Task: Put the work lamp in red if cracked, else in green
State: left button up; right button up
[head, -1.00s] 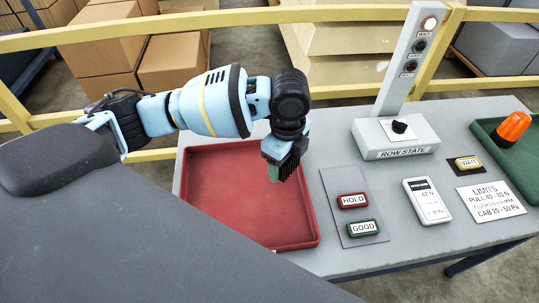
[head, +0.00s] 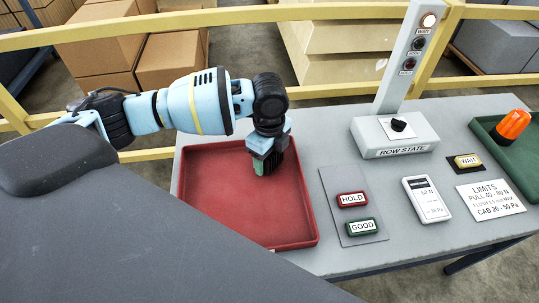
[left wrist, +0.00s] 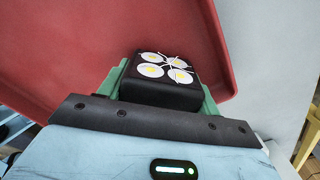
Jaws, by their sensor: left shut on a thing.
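The work lamp (left wrist: 160,94) is a black block with several round white lenses with yellow centres. Thin pale lines branch across and between the lenses, like cracks. My left gripper (head: 264,163) is shut on it, with green fingers on either side in the left wrist view. It holds the lamp over the right back part of the red tray (head: 215,205), which is otherwise empty. In the head view the lamp is small and dark at the fingers. The green tray (head: 490,130) is at the far right, partly cut off. My right gripper is out of view.
An orange beacon (head: 512,125) is in the green tray. Between the trays are HOLD (head: 352,199) and GOOD (head: 362,226) buttons, a handheld meter (head: 426,200), a limits card (head: 490,197), a WAIT button (head: 467,161) and the ROW STATE post (head: 395,135).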

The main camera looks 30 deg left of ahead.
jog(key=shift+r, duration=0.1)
pick_arm(q)
jog(key=o, duration=1.2)
jog(key=shift+f, duration=0.1)
notch_tip(320, 180, up, 12)
jog(key=shift+f+p, duration=0.25)
jog(key=shift+p, duration=0.3)
jog(key=shift+r, duration=0.4)
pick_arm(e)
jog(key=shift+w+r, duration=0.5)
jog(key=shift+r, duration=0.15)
